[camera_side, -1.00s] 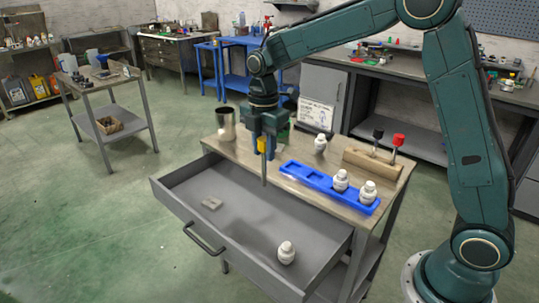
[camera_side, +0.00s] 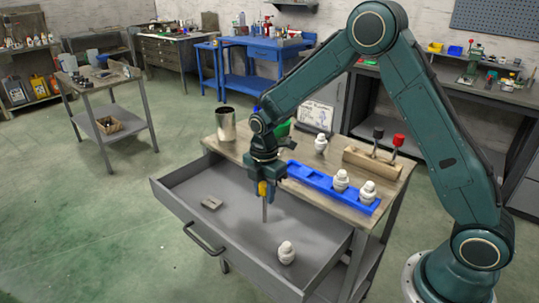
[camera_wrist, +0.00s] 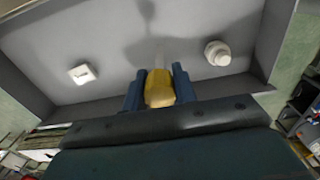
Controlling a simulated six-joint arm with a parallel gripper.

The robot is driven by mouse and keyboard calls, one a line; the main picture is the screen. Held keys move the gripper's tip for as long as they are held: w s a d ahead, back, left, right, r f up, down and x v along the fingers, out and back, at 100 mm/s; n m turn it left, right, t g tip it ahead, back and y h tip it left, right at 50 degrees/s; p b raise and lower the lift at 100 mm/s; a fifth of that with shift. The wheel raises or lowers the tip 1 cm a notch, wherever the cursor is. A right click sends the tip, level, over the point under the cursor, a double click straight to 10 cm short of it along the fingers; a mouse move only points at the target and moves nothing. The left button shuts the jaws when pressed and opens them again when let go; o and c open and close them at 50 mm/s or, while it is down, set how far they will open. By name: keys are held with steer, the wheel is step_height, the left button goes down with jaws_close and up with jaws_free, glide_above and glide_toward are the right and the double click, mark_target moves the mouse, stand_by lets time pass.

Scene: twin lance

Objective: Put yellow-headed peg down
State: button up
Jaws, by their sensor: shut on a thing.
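My gripper (camera_side: 264,186) is shut on the yellow-headed peg (camera_side: 263,190), whose grey shaft points straight down over the open drawer (camera_side: 210,185). In the wrist view the yellow head (camera_wrist: 159,88) sits between the two blue fingers of my gripper (camera_wrist: 159,90). The shaft tip is above or near the drawer floor; I cannot tell whether it touches.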

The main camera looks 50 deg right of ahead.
mark_target(265, 222)
steer(key=shift+f, duration=0.1)
steer(key=shift+f, duration=2)
steer(key=shift+f, duration=0.15)
steer(key=o, duration=0.9)
steer(key=shift+o, duration=0.2)
step_height(265, 222, up, 12)
steer(key=shift+r, duration=0.1)
steer(key=shift+r, duration=0.1)
